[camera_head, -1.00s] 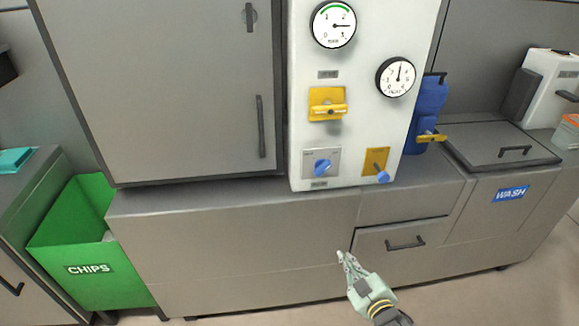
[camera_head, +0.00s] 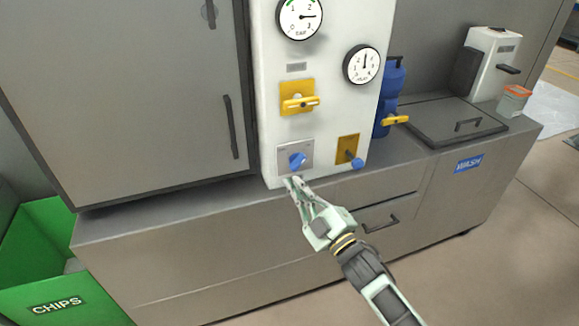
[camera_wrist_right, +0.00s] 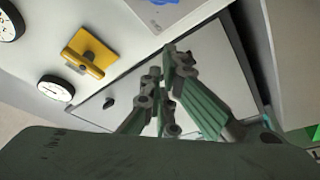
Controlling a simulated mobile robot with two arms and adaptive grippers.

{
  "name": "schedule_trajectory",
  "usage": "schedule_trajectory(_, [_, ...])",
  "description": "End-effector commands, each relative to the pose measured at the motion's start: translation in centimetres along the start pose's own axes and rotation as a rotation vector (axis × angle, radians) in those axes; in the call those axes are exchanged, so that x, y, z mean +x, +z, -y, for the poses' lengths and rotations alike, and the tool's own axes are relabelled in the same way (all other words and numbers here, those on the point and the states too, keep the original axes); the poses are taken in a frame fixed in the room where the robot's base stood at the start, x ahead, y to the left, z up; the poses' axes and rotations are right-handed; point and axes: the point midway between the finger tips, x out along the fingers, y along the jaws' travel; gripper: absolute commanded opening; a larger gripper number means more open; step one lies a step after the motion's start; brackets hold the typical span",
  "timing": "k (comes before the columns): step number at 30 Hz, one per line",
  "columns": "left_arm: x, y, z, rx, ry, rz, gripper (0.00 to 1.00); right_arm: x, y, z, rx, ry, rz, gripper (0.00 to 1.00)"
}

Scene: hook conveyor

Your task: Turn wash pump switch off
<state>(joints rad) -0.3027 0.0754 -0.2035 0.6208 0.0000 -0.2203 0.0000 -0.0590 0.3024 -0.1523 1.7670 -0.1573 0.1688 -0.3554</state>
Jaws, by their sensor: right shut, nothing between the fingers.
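A white panel (camera_head: 345,25) carries the switches. A blue rotary knob (camera_head: 297,160) sits on a grey plate low on the panel, and its label is too small to read. A blue-tipped lever (camera_head: 357,162) sits on a yellow plate to its right. A yellow handle (camera_head: 300,103) on a yellow plate is above the knob; a yellow handle also shows in the right wrist view (camera_wrist_right: 84,64). My right gripper (camera_head: 292,182) is shut and empty, its tips just below the blue knob in the picture. I cannot tell whether they touch the panel. My left gripper is not in view.
Two round gauges (camera_head: 299,17) (camera_head: 362,64) are on the panel. A grey cabinet (camera_head: 130,90) stands left of it. A blue unit (camera_head: 389,95) and a lidded WASH tank (camera_head: 455,122) are to the right. A green CHIPS bin (camera_head: 40,260) stands at lower left.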

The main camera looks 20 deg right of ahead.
Motion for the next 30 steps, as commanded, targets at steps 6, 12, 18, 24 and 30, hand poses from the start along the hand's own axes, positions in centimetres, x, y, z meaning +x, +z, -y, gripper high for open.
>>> schedule_trajectory(6, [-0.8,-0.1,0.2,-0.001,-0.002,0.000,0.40,4.1,-0.2,-0.3,0.000,0.002,-0.001,0.00])
schedule_trajectory(12, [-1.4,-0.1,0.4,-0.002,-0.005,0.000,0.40,8.3,-0.2,-0.2,0.001,0.002,-0.001,0.00])
schedule_trajectory(18, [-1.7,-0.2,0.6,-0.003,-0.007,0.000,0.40,8.3,2.2,0.0,0.000,-0.003,0.006,0.00])
schedule_trajectory(24, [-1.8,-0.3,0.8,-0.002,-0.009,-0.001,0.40,7.8,3.6,0.0,0.000,-0.001,0.002,0.00])
schedule_trajectory(30, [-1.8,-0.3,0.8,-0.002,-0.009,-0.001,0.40,7.7,3.8,0.0,0.000,0.000,0.000,0.00])
